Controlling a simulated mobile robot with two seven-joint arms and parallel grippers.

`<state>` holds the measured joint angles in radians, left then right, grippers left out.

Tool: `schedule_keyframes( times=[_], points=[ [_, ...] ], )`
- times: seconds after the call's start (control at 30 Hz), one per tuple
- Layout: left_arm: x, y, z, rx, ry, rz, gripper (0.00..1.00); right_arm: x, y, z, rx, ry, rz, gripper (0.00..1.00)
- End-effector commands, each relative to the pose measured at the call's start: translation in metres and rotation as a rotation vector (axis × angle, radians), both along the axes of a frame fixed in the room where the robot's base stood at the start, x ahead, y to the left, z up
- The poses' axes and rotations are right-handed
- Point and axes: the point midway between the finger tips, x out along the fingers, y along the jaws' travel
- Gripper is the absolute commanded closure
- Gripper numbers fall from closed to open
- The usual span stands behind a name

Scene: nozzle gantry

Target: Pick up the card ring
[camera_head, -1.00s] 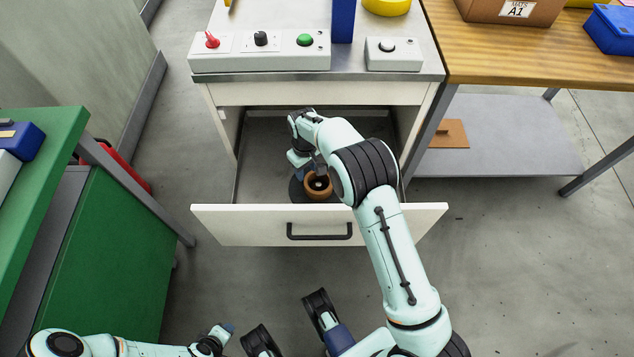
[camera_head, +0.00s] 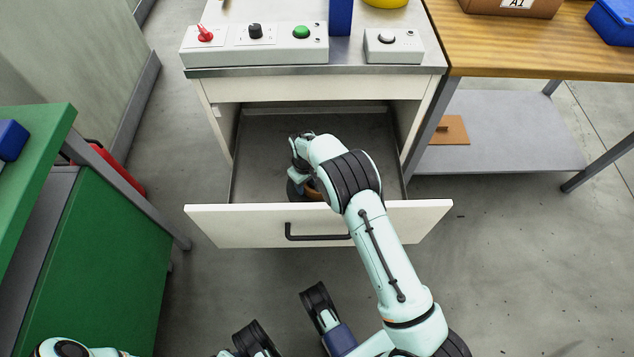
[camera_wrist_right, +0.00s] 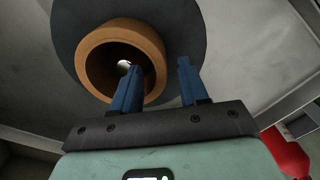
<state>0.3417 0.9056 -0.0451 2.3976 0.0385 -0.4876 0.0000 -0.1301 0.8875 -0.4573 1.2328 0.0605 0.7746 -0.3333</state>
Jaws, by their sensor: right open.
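The card ring is a brown, thick-walled ring (camera_wrist_right: 95,68) lying on a round dark disc (camera_wrist_right: 188,28) in the open drawer (camera_head: 212,226). In the head view the ring (camera_head: 314,193) is mostly hidden by my right arm. My right gripper (camera_wrist_right: 158,78) is open, its blue fingers at the ring. In the right wrist view one fingertip overlaps the ring's opening and the other is beyond its outer wall, with part of the wall between them. I cannot tell whether they touch it. My left gripper is out of view; only part of my left arm shows at the bottom left.
The drawer front with a black handle (camera_head: 318,236) stands below my right arm. Above is a cabinet top with a control box (camera_head: 255,52). A wooden table (camera_head: 520,55) is at right, a green bench (camera_head: 105,240) at left.

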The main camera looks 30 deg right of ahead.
Motion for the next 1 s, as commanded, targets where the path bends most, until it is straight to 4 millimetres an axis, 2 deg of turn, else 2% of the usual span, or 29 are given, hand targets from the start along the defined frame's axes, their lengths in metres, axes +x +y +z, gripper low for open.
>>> schedule_keyframes(
  times=[0.03,0.07,0.1,0.17,0.2,0.53,0.67,0.77,0.87,1.0],
  points=[
    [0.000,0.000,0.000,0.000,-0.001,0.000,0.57,0.000,0.000,0.000,0.000,0.000,0.000,0.56],
    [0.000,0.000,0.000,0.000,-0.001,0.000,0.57,0.000,0.000,0.000,0.000,0.000,0.000,0.63],
    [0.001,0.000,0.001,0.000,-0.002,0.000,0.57,0.000,0.000,0.000,0.000,0.000,0.000,0.76],
    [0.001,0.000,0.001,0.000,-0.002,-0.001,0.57,0.000,0.000,0.001,0.000,0.000,0.000,0.95],
    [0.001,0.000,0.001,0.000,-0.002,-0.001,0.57,0.000,0.000,0.001,0.000,0.000,0.000,1.00],
    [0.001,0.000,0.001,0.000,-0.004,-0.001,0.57,0.000,0.000,0.001,0.001,0.000,0.000,1.00],
    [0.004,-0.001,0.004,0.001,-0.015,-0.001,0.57,0.000,0.001,0.009,0.001,-0.001,0.000,1.00],
    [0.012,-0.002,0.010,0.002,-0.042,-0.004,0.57,0.000,0.001,0.025,0.002,-0.003,0.000,1.00],
    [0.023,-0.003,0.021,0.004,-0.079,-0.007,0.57,0.001,0.000,0.050,0.002,-0.004,0.000,1.00],
    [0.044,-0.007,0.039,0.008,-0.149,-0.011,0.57,0.001,0.001,0.092,0.002,-0.006,0.001,1.00]
  ],
)
